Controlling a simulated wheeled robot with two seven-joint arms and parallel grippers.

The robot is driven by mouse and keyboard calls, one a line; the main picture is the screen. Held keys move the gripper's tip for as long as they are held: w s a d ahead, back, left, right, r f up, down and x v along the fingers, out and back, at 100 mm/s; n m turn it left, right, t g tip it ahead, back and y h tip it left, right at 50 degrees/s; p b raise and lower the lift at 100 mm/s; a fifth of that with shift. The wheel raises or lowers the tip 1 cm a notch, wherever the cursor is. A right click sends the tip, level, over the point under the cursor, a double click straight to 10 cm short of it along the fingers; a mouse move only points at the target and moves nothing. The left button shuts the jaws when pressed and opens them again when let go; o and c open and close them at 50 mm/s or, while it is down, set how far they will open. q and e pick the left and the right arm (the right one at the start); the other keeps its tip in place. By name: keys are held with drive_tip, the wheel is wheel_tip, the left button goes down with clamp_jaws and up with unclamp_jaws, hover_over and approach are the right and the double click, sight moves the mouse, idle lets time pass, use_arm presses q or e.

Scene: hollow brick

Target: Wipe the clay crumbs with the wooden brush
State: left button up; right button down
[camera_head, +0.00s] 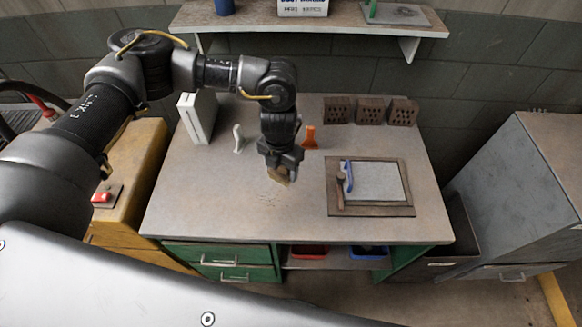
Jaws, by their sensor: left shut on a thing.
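My left gripper (284,165) hangs over the middle of the grey workbench and is shut on the wooden brush. The brush (279,177) shows as a small tan piece below the fingers, at or just above the bench top; I cannot tell whether it touches. Most of the brush is hidden by the gripper. The clay crumbs (269,196) are faint dark specks on the bench just in front of the brush. My right gripper is not in view.
A brown-framed board (372,210) with a blue-handled tool (347,177) lies right of the crumbs. Several hollow bricks (370,109) stand at the back right. An orange item (310,137), a small white item (238,138) and a white upright box (198,117) stand behind.

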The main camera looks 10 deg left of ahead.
use_arm(q)
drive_tip(key=n, duration=0.3)
drive_tip(key=d+f+n+p, duration=0.1)
drive_tip(key=n, duration=0.2)
drive_tip(key=d+n+p, duration=0.1)
drive_tip(key=n, duration=0.2)
drive_tip(key=shift+w+f, duration=0.25)
drive_tip(key=shift+f, duration=0.15)
drive_tip(key=n, duration=0.2)
drive_tip(key=f+n+p, duration=0.1)
drive_tip(key=shift+s+d+n, duration=0.1)
drive_tip(key=shift+d+n, duration=0.15)
drive_tip(key=shift+n, duration=0.05)
drive_tip(key=shift+f+n, duration=0.25)
drive_tip(key=shift+n, duration=0.55)
drive_tip(key=shift+f, duration=0.1)
drive_tip(key=shift+f, duration=0.1)
